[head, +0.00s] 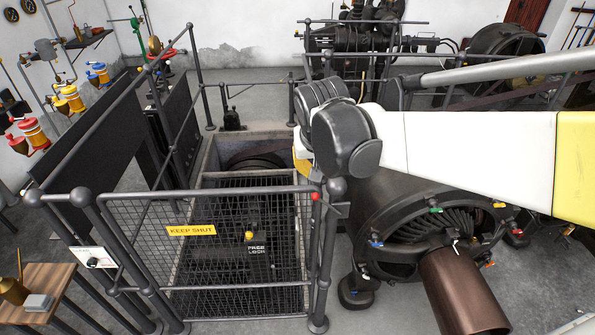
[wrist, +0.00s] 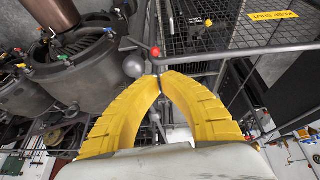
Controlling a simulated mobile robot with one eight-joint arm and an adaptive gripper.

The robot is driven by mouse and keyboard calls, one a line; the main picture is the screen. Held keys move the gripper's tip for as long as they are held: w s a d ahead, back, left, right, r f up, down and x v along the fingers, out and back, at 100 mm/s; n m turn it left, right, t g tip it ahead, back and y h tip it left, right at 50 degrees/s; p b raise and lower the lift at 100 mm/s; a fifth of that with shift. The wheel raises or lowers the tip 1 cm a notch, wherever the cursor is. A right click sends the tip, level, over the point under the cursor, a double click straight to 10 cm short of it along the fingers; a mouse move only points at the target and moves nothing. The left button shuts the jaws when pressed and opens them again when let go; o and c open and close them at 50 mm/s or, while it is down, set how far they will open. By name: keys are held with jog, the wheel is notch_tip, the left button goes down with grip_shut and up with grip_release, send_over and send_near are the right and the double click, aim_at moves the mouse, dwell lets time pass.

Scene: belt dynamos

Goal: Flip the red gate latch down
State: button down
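The red gate latch shows as a small red knob (head: 315,196) at the top right corner of the mesh gate (head: 215,240) in the head view. In the wrist view the red knob (wrist: 155,51) is just beyond my fingertips, with a small gap in the picture. My gripper's two yellow fingers (wrist: 160,74) come together at their tips, with nothing seen between them. In the head view only a bit of yellow (head: 302,160) shows past my dark wrist, above the knob. The latch's lever is too small to make out clearly.
A yellow KEEP SHUT sign (head: 191,230) hangs on the gate. A grey ball-topped post (head: 337,188) stands right beside the knob, also seen in the wrist view (wrist: 134,66). A large dark dynamo (head: 415,220) is close on the right. Railings surround the pit.

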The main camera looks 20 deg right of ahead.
jog(key=shift+s+a, duration=0.15)
jog(key=shift+s, duration=0.4)
jog(key=shift+f, duration=0.15)
jog(key=b+x, duration=0.1)
jog(key=x, duration=0.3)
jog(key=b+x, duration=0.1)
jog(key=x, duration=0.4)
jog(key=b+x, duration=0.2)
jog(key=x, duration=0.3)
jog(key=shift+w, duration=0.25)
jog(key=shift+w+a+f+h+b, duration=0.1)
jog(key=shift+a+f+h+b, duration=0.05)
jog(key=shift+a+h+b, duration=0.2)
jog(key=shift+f, duration=0.15)
